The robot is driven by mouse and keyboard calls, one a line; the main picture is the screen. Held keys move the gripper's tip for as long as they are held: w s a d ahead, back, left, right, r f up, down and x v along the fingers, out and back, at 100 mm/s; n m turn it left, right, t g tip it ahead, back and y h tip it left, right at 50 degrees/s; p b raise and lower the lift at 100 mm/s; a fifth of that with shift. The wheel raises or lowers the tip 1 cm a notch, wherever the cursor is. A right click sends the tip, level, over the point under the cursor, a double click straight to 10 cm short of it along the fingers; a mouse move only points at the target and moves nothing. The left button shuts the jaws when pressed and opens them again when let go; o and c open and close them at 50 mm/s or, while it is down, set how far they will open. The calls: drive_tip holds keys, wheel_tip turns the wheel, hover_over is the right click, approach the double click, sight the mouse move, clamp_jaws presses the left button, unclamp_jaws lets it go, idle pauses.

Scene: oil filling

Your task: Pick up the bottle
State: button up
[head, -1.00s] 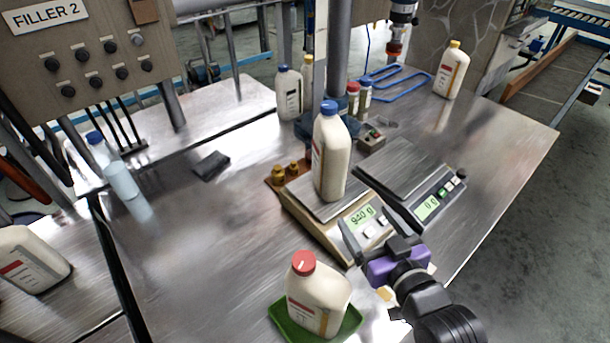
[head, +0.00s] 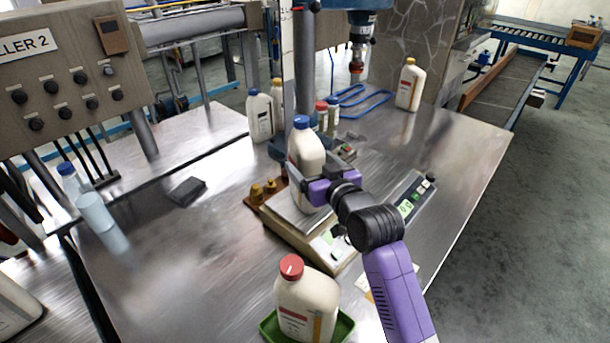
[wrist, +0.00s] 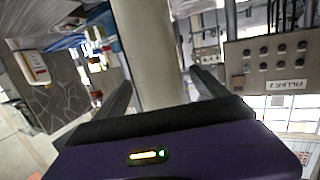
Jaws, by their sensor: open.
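A cream bottle with a blue cap (head: 306,150) stands upright on the left scale (head: 283,222). My gripper (head: 306,180) is open, with its fingers at the bottle's sides around its middle. In the wrist view the pale bottle body (wrist: 148,50) rises between the two open fingers (wrist: 160,88), with a visible gap near the right finger. Contact is not clear. The bottle's lower front is partly hidden by my gripper. Another cream bottle with a red cap (head: 305,298) stands on a green tray (head: 345,326) at the front.
Small brown weights (head: 263,190) sit at the left scale's edge.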

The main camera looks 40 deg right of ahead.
drive_tip(key=x, duration=0.3)
drive_tip(key=shift+w, duration=0.15)
